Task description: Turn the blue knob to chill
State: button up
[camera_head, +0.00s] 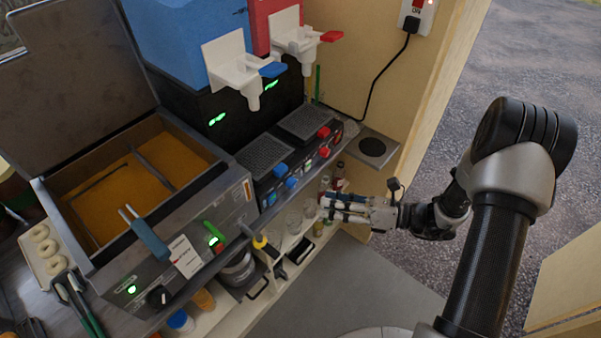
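The drinks machine has a blue tank (190,38) on the left and a red tank (268,22) on the right. Two small blue controls sit at the front of its left half: an upper blue one (280,169) and a lower blue one (291,183) on the front panel. I cannot tell which is the knob, and any setting marks are too small to read. My gripper (324,207) is below and right of them in the picture, pointing left, apart from the panel and holding nothing visible. Its finger gap is unclear.
Two red controls (323,132) sit on the right half. White taps with a blue lever (272,70) and a red lever (332,36) overhang the drip trays. A fryer (150,160) stands left. Glasses and bottles (338,178) crowd the shelf below, near my gripper.

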jog(key=w+d+f+m+t+h+p, duration=0.1)
jog(key=d+f+m+t, duration=0.15)
jog(key=f+m, duration=0.25)
jog(key=w+d+f+m+t+h, duration=0.1)
jog(key=d+f+m+t, duration=0.1)
jog(key=f+m+t, duration=0.25)
jog(key=b, duration=0.2)
send_near(296, 184)
jog(key=shift+m, duration=0.25)
jog(key=x, duration=0.8)
jog(key=shift+a+r, duration=0.1)
jog(key=shift+a, duration=0.05)
jog(key=shift+c, duration=0.2)
jog(key=c, duration=0.7)
